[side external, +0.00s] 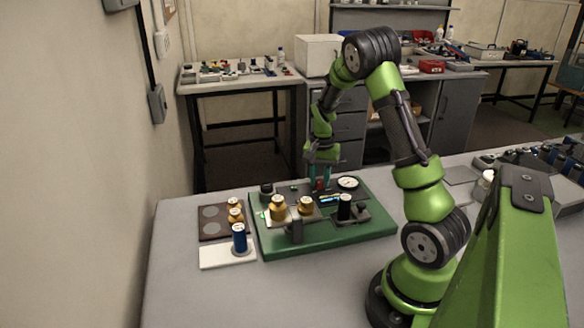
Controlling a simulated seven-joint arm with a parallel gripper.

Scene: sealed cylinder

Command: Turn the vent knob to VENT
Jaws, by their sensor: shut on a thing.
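A green panel board (345,238) lies on the grey table and carries brass fittings, dark cylinders and a gauge. My gripper (320,184) points down at the back of the board, left of the round white gauge (347,182). Its two fingers are closed on a small red part (320,185), which looks like the vent knob. The fingers hide much of it, and any pointer or VENT lettering is too small to read.
Brass fittings (278,207) and a dark green-black cylinder (344,206) stand in front of my gripper on the board. A blue cylinder (239,238) stands on a white plate (220,257) at left, beside a brown tray (209,226). The front table is clear.

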